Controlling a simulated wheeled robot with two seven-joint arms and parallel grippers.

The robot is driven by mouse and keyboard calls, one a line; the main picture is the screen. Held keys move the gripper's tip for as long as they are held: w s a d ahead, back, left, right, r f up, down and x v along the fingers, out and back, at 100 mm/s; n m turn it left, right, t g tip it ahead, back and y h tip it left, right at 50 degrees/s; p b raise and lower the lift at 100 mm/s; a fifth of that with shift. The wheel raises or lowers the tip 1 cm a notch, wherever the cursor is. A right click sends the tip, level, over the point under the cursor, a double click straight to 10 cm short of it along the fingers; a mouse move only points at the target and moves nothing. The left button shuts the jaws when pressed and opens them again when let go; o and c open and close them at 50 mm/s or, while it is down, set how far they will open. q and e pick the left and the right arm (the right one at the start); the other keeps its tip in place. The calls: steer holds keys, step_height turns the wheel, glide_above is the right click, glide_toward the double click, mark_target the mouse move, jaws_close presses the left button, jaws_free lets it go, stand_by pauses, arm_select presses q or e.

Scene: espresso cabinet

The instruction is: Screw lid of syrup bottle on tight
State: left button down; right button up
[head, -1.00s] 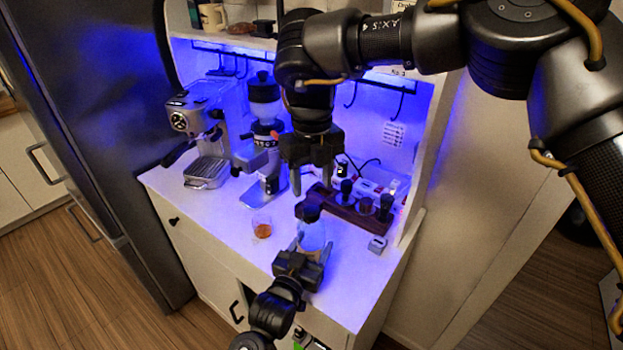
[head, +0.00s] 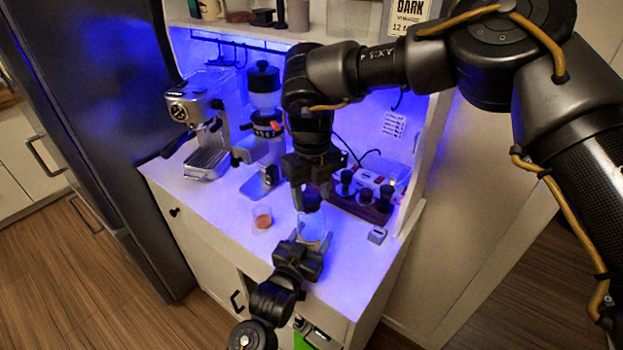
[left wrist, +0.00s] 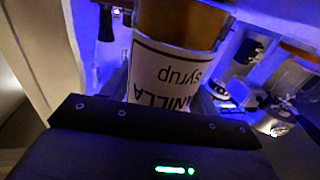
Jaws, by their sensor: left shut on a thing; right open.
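The syrup bottle (head: 312,227) stands upright near the counter's front edge, clear with a dark lid (head: 312,201) on top. My left gripper (head: 313,243) is shut on the bottle's body from the front. In the left wrist view, the bottle (left wrist: 172,75) fills the space beyond the gripper, and its white label reads "vanilla syrup", upside down. My right gripper (head: 311,196) is open and points down from above, with its fingers at either side of the lid. I cannot tell whether they touch it. The lid's seating on the neck is not clear.
A small glass with amber liquid (head: 262,217) stands left of the bottle. A dark wooden holder (head: 352,203) with tools stands to the right, with a small grey box (head: 377,236) nearby. The grinder (head: 265,125) and espresso machine (head: 197,125) stand behind left.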

steer(key=shift+f, duration=0.85)
steer(key=c, duration=1)
steer(key=shift+m, duration=0.9)
steer(key=o, duration=1.2)
step_height(320, 180, up, 12)
